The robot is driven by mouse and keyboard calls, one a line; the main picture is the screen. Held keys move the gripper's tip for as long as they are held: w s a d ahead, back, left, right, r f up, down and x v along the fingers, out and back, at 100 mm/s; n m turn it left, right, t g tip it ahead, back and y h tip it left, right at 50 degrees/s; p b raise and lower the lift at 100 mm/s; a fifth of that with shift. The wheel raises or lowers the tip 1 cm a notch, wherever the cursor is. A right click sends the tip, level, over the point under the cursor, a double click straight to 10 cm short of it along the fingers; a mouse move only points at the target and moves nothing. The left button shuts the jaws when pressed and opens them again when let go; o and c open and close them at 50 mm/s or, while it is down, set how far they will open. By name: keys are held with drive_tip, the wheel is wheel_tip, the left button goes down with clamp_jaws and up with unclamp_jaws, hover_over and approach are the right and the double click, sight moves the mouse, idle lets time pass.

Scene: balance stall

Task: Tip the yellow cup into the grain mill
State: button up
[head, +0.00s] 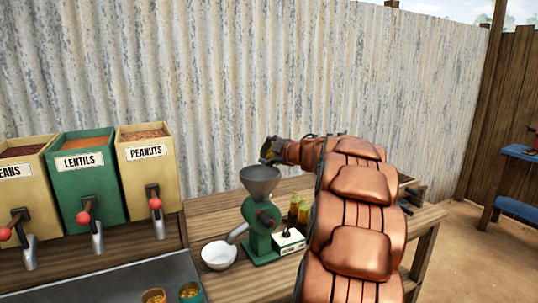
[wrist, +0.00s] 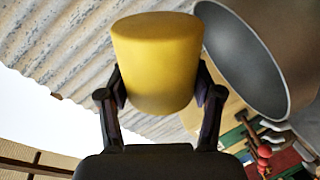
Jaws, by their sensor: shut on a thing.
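The yellow cup (wrist: 158,62) is held between the two dark fingers of my gripper (wrist: 160,82) in the wrist view. The wrist picture is rolled over, with sky low at the left, so my gripper is turned far round. The cup's mouth and contents are hidden. The grain mill (head: 258,228) is green with a grey funnel (head: 259,182) on top. That funnel also shows large, close to the right of the cup in the wrist view (wrist: 240,60). In the head view my gripper (head: 272,151) is just above the funnel; the cup is hard to make out there.
A white bowl (head: 219,256) sits under the mill's spout. A small switch box (head: 289,241) and yellow-filled jars (head: 299,210) stand right of the mill. Labelled dispensers (head: 85,175) line the left. Two small filled cups (head: 190,292) are at the front.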

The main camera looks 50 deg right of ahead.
drive_tip(key=shift+a+f+n+h+b, duration=0.25)
drive_tip(key=shift+n+b, duration=0.45)
drive_tip(key=shift+b, duration=1)
drive_tip(key=shift+w+a+f+n+g+h+b, duration=0.15)
drive_tip(key=shift+f+n+g+h+b, duration=0.1)
drive_tip(key=shift+n+b, duration=0.35)
drive_tip(key=shift+s+a+f+n+g+h+b, duration=0.15)
drive_tip(key=shift+f+n+h+b, duration=0.1)
drive_tip(key=shift+n+b, duration=0.35)
drive_tip(key=shift+w+b, duration=0.15)
drive_tip(key=shift+b, duration=0.15)
drive_tip(key=shift+a+f+n+h+b, duration=0.15)
drive_tip(key=shift+f+n+h+b, duration=0.25)
drive_tip(key=shift+n+b, duration=0.3)
drive_tip(key=shift+w+a+r+n+g+h+b, duration=0.2)
drive_tip(key=shift+a+n+h+b, duration=0.3)
drive_tip(key=shift+n+b, duration=0.4)
drive_tip(key=shift+w+a+r+n+g+h+b, duration=0.15)
drive_tip(key=shift+w+a+n+h+b, duration=0.1)
drive_tip(key=shift+a+n+b, duration=0.45)
drive_tip(key=shift+d, duration=0.15)
drive_tip(key=shift+r, duration=0.15)
